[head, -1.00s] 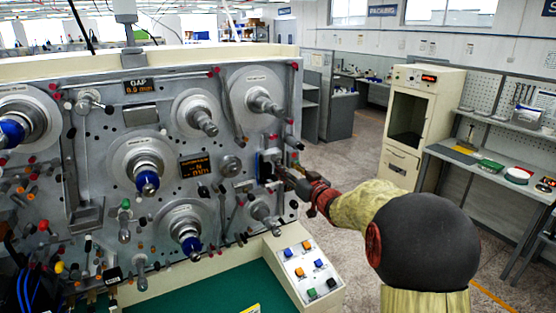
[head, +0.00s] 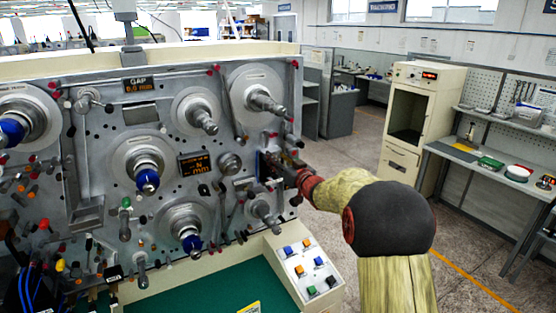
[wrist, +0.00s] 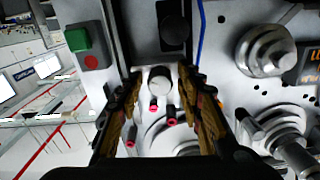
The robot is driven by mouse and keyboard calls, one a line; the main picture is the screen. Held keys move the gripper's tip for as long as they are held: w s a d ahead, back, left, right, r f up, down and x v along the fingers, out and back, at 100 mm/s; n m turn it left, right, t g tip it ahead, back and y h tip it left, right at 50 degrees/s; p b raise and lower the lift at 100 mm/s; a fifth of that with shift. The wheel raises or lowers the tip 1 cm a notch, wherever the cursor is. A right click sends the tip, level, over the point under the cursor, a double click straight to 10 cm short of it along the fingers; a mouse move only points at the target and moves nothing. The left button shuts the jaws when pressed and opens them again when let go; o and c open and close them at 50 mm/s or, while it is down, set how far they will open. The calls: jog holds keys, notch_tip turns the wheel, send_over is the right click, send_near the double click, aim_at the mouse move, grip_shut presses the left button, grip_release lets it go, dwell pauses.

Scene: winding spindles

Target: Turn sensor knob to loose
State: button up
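My gripper (head: 277,167) is at the right part of the winding machine's front panel (head: 230,205), in front of a small dark unit. In the wrist view my gripper (wrist: 160,78) has its two fingers apart. A round silver knob (wrist: 159,81) shows in the gap between the fingertips; I cannot tell whether they touch it. A dark round knob (wrist: 173,29) sits on a grey housing just above, beyond the fingertips. No label shows which of these is the sensor knob. My gripper and arm partly hide this spot in the head view.
Spindles with large discs (head: 258,100) project from the panel around my gripper. Red-tipped pins (wrist: 170,121) stand close to the fingers in the wrist view. A sloped button box (head: 301,262) is below. The floor right of the machine is open, toward a beige cabinet (head: 413,125).

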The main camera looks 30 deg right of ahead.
grip_shut()
jog(key=shift+f+n+b, duration=0.1)
jog(key=shift+n+b, duration=0.2)
jog(key=shift+b, duration=0.15)
jog(key=shift+f+n+b, duration=0.1)
jog(key=shift+n+b, duration=0.4)
jog(key=shift+b, duration=0.1)
jog(key=n+b, duration=0.3)
jog(key=shift+f+b, duration=0.1)
jog(key=shift+b, duration=0.2)
jog(key=n+b, duration=0.4)
jog(key=n, duration=0.2)
jog(key=shift+b, duration=0.35)
jog(key=n+b, duration=0.5)
jog(key=n, duration=0.2)
jog(key=shift+b, duration=0.3)
jog(key=n+b, duration=0.4)
jog(key=n, duration=0.2)
jog(key=shift+n, duration=0.3)
